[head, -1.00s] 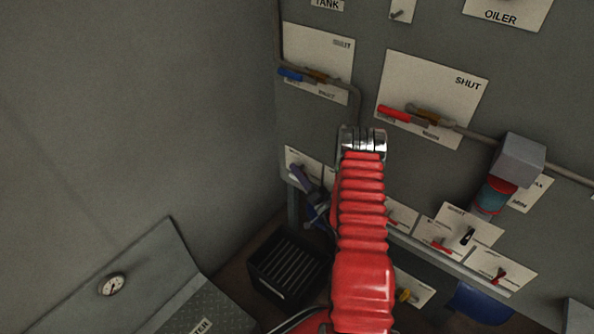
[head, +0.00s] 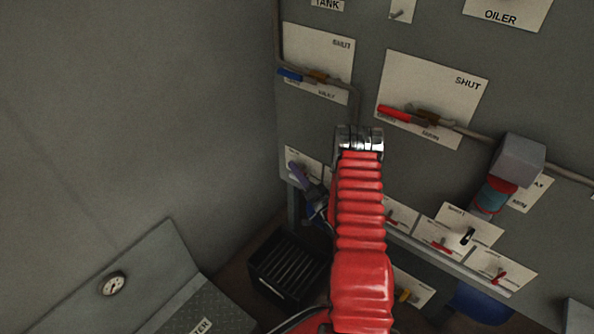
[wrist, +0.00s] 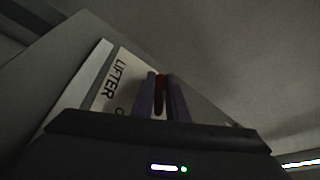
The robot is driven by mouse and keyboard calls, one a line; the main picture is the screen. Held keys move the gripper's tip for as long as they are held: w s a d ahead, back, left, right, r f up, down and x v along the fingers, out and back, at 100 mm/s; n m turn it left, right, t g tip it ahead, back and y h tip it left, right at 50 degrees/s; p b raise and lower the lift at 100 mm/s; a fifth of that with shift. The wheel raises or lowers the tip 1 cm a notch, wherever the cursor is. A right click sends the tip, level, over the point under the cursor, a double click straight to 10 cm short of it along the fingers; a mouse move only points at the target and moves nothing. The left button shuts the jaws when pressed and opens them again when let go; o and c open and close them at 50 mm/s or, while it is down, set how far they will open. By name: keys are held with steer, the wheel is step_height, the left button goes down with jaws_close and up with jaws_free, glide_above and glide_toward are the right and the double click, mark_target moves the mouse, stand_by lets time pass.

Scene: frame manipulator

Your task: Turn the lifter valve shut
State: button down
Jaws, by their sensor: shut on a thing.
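In the wrist view, a pale plate lettered LIFTER (wrist: 115,80) lies at a slant on the left. The red lifter valve handle (wrist: 160,93) stands between the two purple fingers of my gripper (wrist: 161,84), which is shut on it. The plate's lower lettering is mostly hidden by the fingers and the dark gripper body. In the head view, my gripper (head: 298,175) shows purple at a small plate (head: 306,160) on the lower left of the panel. The handle cannot be made out there, and my red arm hides part of that area.
The grey panel (head: 310,125) bears more plates above, with a blue-handled valve (head: 290,75) and a red-handled valve (head: 396,113) under SHUT markings. A dark slotted box (head: 287,268) stands below. A grey wall is close on the left.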

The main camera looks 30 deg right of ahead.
steer(key=shift+d+n+g, duration=0.1)
steer(key=shift+n+g, duration=0.2)
steer(key=shift+g, duration=0.7)
steer(key=shift+f+g, duration=0.15)
steer(key=shift+g, duration=0.25)
steer(key=c, duration=2)
jaws_free()
steer(key=shift+s, duration=0.1)
steer(key=s, duration=1.3)
steer(key=shift+s+r, duration=0.2)
steer(key=shift+s, duration=0.15)
